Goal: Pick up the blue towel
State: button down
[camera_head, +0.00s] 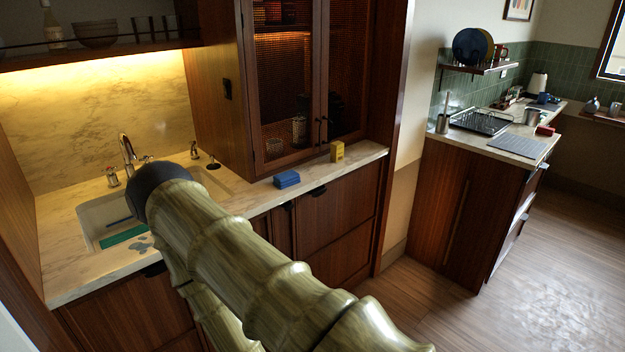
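A small blue folded item (287,179), which looks like the blue towel, lies on the marble counter near its front edge, right of the sink. My arm, with a mottled green-tan surface, reaches from the bottom right up to the sink area and ends in a dark rounded part. No gripper fingers show in the head view, so I cannot see what my gripper holds. The blue item stands clear to the right of my arm, with nothing touching it.
A yellow block (337,151) stands right of the blue item. The sink (92,217), holding a green item (124,236), is partly behind my arm. A faucet (127,149) stands at its back. A glass-door cabinet (290,85) rises behind the counter. Open floor (470,310) lies right.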

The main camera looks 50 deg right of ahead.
aim_at(283, 181)
jog(key=z, duration=1.45)
